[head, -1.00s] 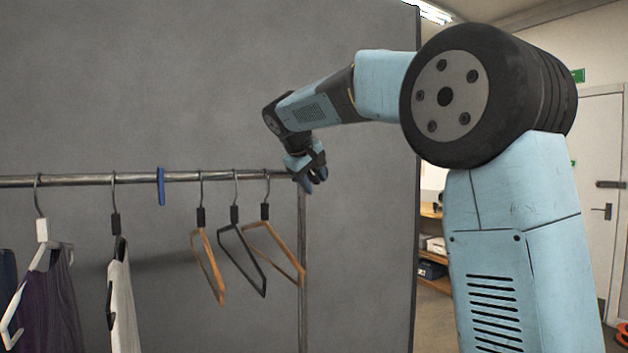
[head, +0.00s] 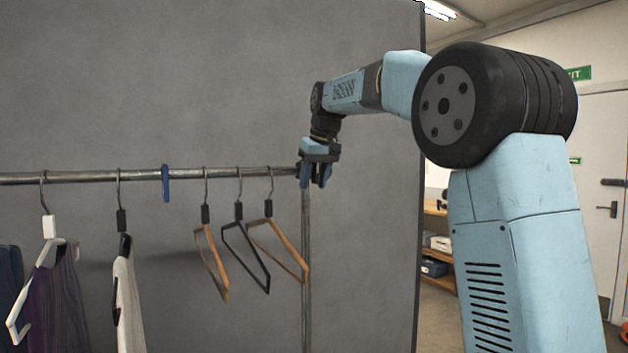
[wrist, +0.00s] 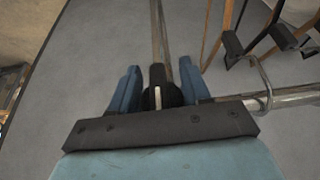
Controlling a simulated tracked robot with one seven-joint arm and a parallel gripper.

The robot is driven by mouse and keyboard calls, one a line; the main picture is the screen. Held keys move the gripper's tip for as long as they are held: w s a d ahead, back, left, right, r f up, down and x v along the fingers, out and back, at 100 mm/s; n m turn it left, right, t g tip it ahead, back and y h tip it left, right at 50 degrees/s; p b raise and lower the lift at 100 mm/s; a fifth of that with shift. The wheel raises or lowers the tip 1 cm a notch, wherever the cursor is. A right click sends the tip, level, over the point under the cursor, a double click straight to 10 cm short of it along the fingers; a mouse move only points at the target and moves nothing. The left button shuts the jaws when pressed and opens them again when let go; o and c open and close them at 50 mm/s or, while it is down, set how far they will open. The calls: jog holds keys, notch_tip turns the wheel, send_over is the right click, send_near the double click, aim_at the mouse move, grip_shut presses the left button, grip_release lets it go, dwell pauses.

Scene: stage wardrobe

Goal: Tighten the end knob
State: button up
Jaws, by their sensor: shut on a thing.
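The black end knob (wrist: 166,97), with a pale mark on its face, sits at the end of the metal rail (wrist: 295,97) in the wrist view. My gripper (wrist: 160,72) has one blue finger on each side of the knob and is shut on it. In the head view my gripper (head: 315,184) points down at the rail's right end (head: 284,170), at the top of the upright post (head: 306,270). There the fingers hide the knob.
Several hangers hang on the rail; the nearest to my gripper is a wooden one (head: 287,249). A blue clip (head: 166,184) sits farther left. Garments (head: 62,300) hang at far left. A grey panel (head: 370,240) stands behind. Shelves (head: 436,270) are at right.

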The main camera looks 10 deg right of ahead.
jog(key=shift+f, duration=0.2)
jog(key=o, duration=0.9)
jog(key=shift+o, duration=0.2)
jog(key=shift+r, duration=0.1)
jog(key=shift+s+d+r, duration=0.1)
jog(key=shift+r, duration=0.4)
jog(key=v, duration=1.2)
jog(key=shift+s+r, duration=0.25)
jog(key=shift+r, duration=0.05)
jog(key=shift+d, duration=0.15)
